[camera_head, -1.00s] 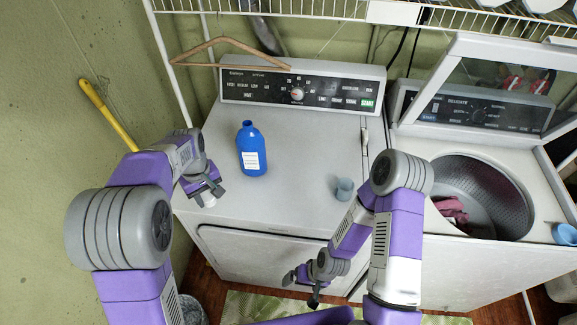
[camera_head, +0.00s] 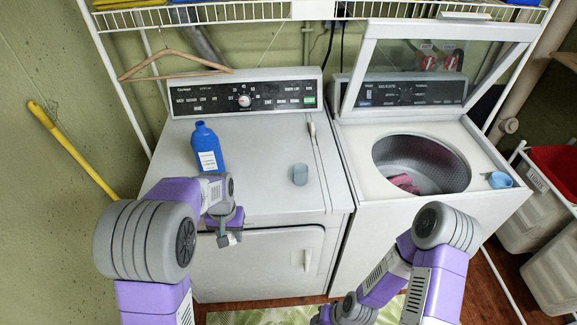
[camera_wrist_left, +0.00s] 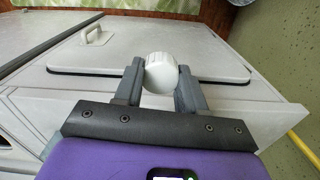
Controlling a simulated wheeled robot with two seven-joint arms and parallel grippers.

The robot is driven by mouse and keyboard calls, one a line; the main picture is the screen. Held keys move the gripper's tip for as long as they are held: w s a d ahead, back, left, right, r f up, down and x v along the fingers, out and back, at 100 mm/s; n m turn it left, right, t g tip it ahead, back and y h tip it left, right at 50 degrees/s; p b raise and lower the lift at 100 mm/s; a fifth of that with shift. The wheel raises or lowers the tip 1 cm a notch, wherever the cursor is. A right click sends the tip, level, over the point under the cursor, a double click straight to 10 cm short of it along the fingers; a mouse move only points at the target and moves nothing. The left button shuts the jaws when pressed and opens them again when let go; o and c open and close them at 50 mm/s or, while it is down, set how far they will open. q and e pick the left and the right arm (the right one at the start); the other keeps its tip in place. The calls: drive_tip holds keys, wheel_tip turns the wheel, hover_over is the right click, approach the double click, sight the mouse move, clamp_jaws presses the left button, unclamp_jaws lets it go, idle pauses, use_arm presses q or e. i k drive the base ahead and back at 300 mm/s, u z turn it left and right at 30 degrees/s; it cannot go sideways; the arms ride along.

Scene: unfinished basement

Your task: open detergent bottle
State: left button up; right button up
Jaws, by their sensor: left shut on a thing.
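The blue detergent bottle (camera_head: 208,150) stands upright on the dryer's top (camera_head: 255,190), towards its left side. It has a white label, and its narrow blue neck shows with no cap on it. My left gripper (camera_head: 226,230) is at the dryer's front edge, in front of the bottle and apart from it. In the left wrist view its fingers are shut on a round white cap (camera_wrist_left: 160,72). My right gripper (camera_head: 322,316) is low at the bottom edge of the head view, partly cut off; its jaws are too unclear to judge.
A grey-blue cup (camera_head: 300,175) stands on the dryer right of the bottle. The washer (camera_head: 360,190) at right has its lid up, with a pink cloth (camera_head: 404,183) inside and a light blue cup (camera_head: 500,180) at its edge. A wooden hanger (camera_head: 170,66) is behind the dryer.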

sight(204, 143)
drive_tip(key=z, duration=0.45)
drive_tip(key=i, duration=0.9)
drive_tip(key=u, duration=0.2)
